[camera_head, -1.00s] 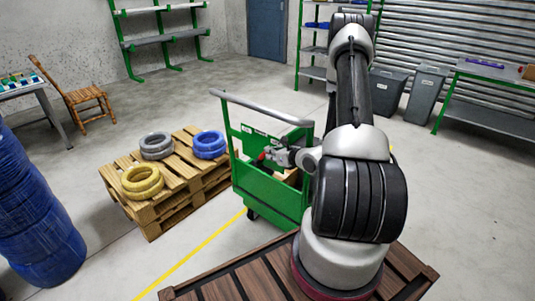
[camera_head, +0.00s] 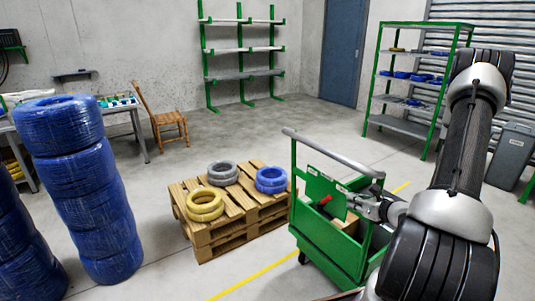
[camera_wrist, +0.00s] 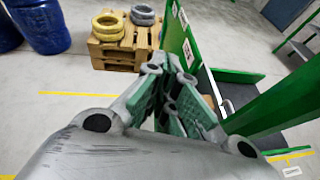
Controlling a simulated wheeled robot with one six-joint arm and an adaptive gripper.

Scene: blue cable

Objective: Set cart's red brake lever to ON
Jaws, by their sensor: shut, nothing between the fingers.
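The green cart (camera_head: 330,247) with its grey push bar stands right of centre in the head view. Its red brake lever (camera_head: 325,200) shows as a short red piece by the green panel (camera_head: 326,187). The small labels there are too small to read, so I cannot tell the lever's setting. My gripper (camera_head: 352,203) is shut and empty, just right of the lever, with a small gap seeming to lie between them. In the wrist view my closed fingers (camera_wrist: 168,75) point at the cart's green panel (camera_wrist: 178,35); the lever does not show there.
A wooden pallet stack (camera_head: 238,222) with yellow, grey and blue cable coils stands left of the cart. Tall blue coil stacks (camera_head: 88,190) stand at far left. A chair (camera_head: 163,120) and shelves (camera_head: 420,85) are behind. Floor between pallet and cart is narrow but clear.

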